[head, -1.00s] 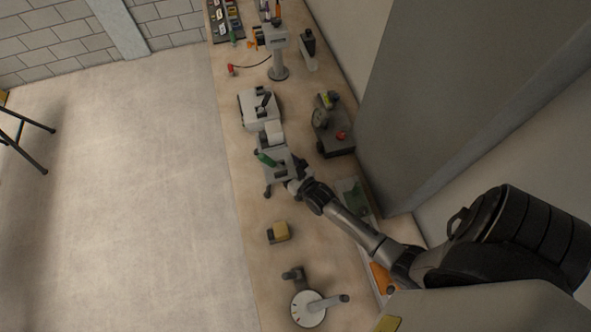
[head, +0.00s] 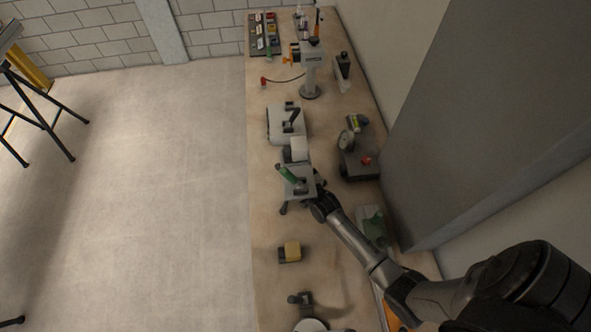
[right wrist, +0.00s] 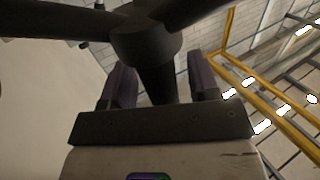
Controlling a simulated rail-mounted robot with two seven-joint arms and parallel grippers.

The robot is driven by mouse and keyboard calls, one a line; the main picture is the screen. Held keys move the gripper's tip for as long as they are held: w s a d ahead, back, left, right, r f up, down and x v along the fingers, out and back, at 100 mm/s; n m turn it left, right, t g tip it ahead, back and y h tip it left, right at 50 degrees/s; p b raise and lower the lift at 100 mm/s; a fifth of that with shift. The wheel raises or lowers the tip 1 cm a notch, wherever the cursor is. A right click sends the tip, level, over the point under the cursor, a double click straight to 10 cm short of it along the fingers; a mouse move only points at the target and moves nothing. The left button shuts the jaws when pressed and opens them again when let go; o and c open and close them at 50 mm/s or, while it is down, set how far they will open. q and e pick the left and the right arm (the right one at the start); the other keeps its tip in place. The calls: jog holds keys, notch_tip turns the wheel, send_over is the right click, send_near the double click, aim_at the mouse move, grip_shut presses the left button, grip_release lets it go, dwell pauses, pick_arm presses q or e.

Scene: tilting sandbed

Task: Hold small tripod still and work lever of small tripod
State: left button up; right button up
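The small tripod (head: 303,190) stands upright on the bench in the head view, with a light grey top, dark feet and a green lever (head: 286,174) slanting up to the left. My right gripper (head: 317,196) is at the tripod's right side, its fingertips partly hidden there. In the right wrist view, a dark hub (right wrist: 147,38) with spreading legs and a dark post lies between the two fingers of my right gripper (right wrist: 160,80). The fingers stand apart with a narrow gap beside the post; firm contact is not visible. My left gripper is not in view.
A grey boxy device (head: 283,124) stands just behind the tripod, and a dark gauge unit (head: 360,160) is at its right. A yellow-topped block (head: 291,251) lies in front. Bare bench lies between block and tripod. A wall panel borders the right.

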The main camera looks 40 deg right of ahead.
grip_shut()
dwell(0.3)
dwell(1.2)
